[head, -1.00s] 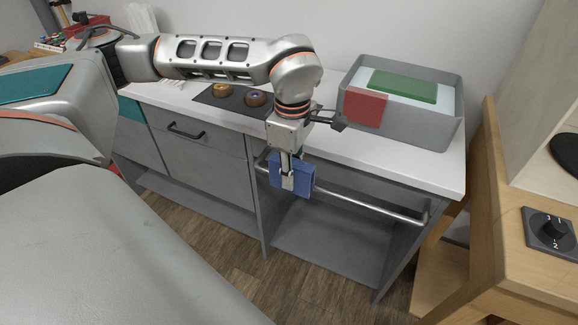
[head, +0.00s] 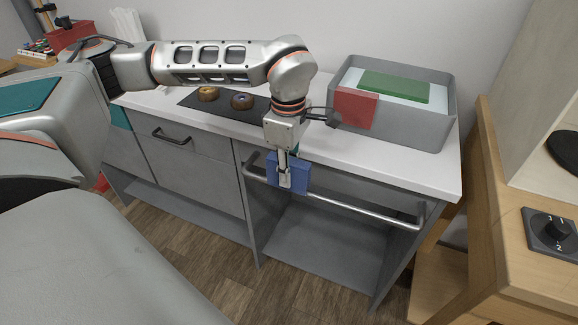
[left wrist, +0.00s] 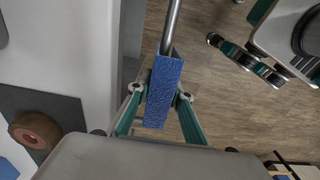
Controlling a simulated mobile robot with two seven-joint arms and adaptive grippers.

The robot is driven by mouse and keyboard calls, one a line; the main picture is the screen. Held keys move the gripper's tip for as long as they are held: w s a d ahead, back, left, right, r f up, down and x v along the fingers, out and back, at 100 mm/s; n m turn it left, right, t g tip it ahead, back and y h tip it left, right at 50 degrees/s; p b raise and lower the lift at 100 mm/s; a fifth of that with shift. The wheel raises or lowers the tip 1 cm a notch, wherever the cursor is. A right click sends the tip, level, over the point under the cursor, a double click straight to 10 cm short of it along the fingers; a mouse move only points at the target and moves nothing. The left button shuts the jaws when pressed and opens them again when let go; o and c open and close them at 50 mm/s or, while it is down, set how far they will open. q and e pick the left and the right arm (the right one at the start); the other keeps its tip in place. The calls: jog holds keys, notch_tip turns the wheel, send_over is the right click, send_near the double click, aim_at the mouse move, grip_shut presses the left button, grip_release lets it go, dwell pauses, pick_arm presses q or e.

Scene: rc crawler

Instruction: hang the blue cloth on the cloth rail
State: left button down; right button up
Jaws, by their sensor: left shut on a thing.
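The blue cloth (head: 301,176) is at the silver cloth rail (head: 372,211) on the front of the grey counter, near the rail's left end. My left gripper (head: 286,181) points down from above and is shut on the cloth. In the left wrist view the cloth (left wrist: 161,95) is a folded strip between the two fingers (left wrist: 160,98). The rail (left wrist: 173,25) runs into its far end, and the cloth appears to straddle it. The cloth hides the rail there, so contact is hard to tell.
A grey bin (head: 420,130) with a red cloth (head: 355,107) over its edge and a green item (head: 394,86) stands on the white countertop. An open shelf (head: 320,262) lies below the rail. A wooden stand is at right.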

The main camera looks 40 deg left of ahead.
pick_arm(q)
jog(key=shift+f, duration=1.65)
jog(key=shift+f+b, duration=0.45)
jog(key=shift+f, duration=1.4)
pick_arm(e)
jog(key=shift+a+f, duration=0.15)
jog(key=shift+a, duration=0.1)
pick_arm(q)
jog(key=c, duration=1.7)
grip_release()
